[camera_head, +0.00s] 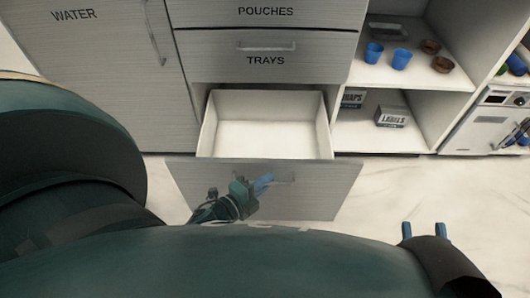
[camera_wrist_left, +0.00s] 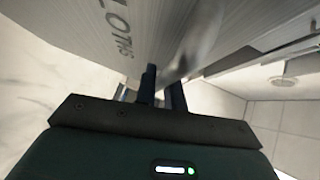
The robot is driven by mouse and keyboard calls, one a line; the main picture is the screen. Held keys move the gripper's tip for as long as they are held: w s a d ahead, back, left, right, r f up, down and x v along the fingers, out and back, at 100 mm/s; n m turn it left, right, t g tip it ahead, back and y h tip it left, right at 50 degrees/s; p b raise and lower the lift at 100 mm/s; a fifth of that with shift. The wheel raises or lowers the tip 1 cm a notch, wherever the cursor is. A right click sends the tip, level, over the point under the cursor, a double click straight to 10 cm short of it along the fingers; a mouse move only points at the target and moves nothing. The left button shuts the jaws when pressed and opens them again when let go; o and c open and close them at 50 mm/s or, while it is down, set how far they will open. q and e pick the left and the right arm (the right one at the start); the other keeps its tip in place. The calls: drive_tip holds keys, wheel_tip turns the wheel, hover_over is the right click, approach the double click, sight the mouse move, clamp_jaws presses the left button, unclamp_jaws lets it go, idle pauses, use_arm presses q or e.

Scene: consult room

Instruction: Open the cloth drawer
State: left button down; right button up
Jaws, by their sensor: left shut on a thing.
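The cloth drawer (camera_head: 330,187) is the lowest drawer, below the one marked TRAYS. It stands pulled well out, and its white inside looks empty. My left gripper (camera_head: 265,183) is at the front of the drawer, shut on its handle (camera_head: 287,180). In the left wrist view the fingers (camera_wrist_left: 163,90) are close to the drawer front, where part of the word CLOTHS (camera_wrist_left: 118,28) shows. My right gripper (camera_head: 424,230) is at the lower right, its two blue fingertips apart with only floor between them.
The TRAYS drawer (camera_head: 215,59) and POUCHES drawer (camera_head: 210,14) above are shut. A WATER cabinet door (camera_head: 95,75) is at the left. Pale floor (camera_head: 390,185) is clear.

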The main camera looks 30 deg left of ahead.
use_arm(q)
drive_tip(key=shift+s+d, duration=0.1)
drive_tip(key=shift+s, duration=0.15)
use_arm(e)
drive_tip(key=shift+r, duration=0.1)
use_arm(q)
drive_tip(key=c, duration=1.5)
unclamp_jaws()
use_arm(e)
drive_tip(key=shift+s, duration=0.15)
